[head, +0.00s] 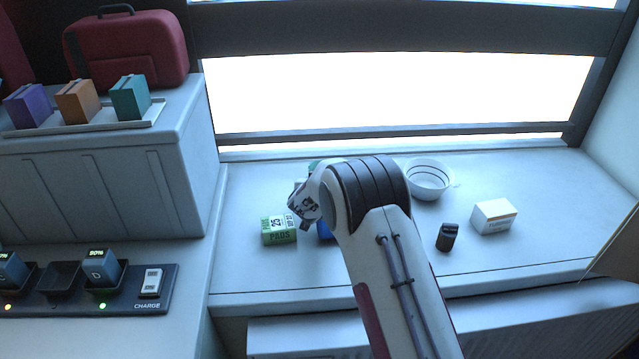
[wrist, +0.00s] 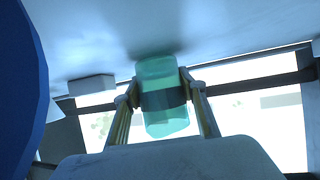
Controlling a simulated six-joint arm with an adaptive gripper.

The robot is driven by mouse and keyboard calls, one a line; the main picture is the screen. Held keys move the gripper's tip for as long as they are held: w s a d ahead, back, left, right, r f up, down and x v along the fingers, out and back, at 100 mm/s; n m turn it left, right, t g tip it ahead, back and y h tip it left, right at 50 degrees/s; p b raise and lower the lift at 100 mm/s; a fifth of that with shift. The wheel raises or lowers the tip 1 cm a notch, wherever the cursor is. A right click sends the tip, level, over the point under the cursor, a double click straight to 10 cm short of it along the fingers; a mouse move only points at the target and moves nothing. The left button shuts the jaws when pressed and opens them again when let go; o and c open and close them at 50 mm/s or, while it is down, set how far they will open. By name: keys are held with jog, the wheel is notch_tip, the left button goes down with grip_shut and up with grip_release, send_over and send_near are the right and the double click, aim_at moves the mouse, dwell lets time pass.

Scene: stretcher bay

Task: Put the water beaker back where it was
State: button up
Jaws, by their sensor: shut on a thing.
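The water beaker (wrist: 163,68) is a see-through green vessel in the wrist view, where the picture is upside down, with the counter at the top and the window below. My gripper (wrist: 161,92) is shut on it, one finger on each side. The beaker looks roughly upright, its end close to the counter over a dark shadow; I cannot tell whether it touches. In the head view my arm hides my gripper and nearly all of the beaker. Only a small green patch shows past the arm's left edge.
On the counter (head: 560,215) stand a green pads box (head: 279,231), a partly hidden blue thing (head: 325,230), a white bowl (head: 428,180), a small black item (head: 447,237) and a white box (head: 494,216). A charger (head: 130,290) sits at left. The counter's far right is clear.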

jog(key=shift+f, duration=0.2)
jog(key=o, duration=1.2)
jog(key=shift+s, duration=0.1)
jog(key=shift+v, duration=1.1)
jog(key=shift+f+v, duration=0.15)
jog(key=shift+v, duration=0.65)
jog(key=shift+f+v, duration=0.15)
jog(key=shift+v, duration=1.9)
